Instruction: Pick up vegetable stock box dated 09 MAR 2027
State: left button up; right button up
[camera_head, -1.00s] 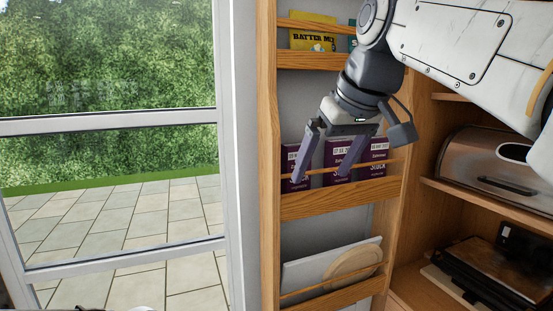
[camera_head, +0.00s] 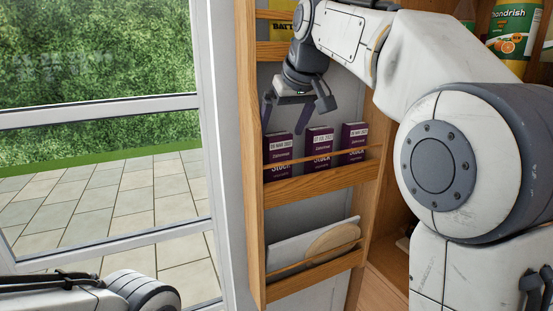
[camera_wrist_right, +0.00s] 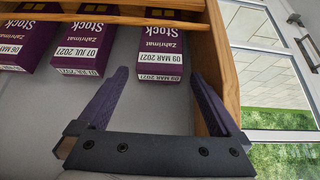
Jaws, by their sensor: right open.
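Three purple stock boxes stand in a row on the middle door rack. The left box (camera_head: 278,157) is dated 09 MAR 2027; it also shows in the right wrist view (camera_wrist_right: 161,45), upside down. My right gripper (camera_head: 283,125) is open and empty, just above this left box. In the right wrist view its fingertips (camera_wrist_right: 160,75) lie to either side of the box's top end, not closed on it. The middle box (camera_head: 319,150) reads 07 JUL 2027 in the wrist view (camera_wrist_right: 90,45). The right box (camera_head: 352,143) has a date partly cut off there. My left gripper is not in view.
A wooden rail (camera_head: 320,188) runs across the front of the boxes. The rack's side post (camera_head: 253,190) stands close beside the left box. A lower rack holds a white board (camera_head: 300,248) and a round wooden board (camera_head: 333,239). A glass door is at left.

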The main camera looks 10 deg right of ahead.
aim_at(279, 135)
jog(key=x, duration=0.4)
jog(key=shift+w+f, duration=0.1)
jog(key=shift+f, duration=0.15)
grip_shut()
jog(key=shift+r+p, duration=0.1)
jog(key=shift+p, duration=0.2)
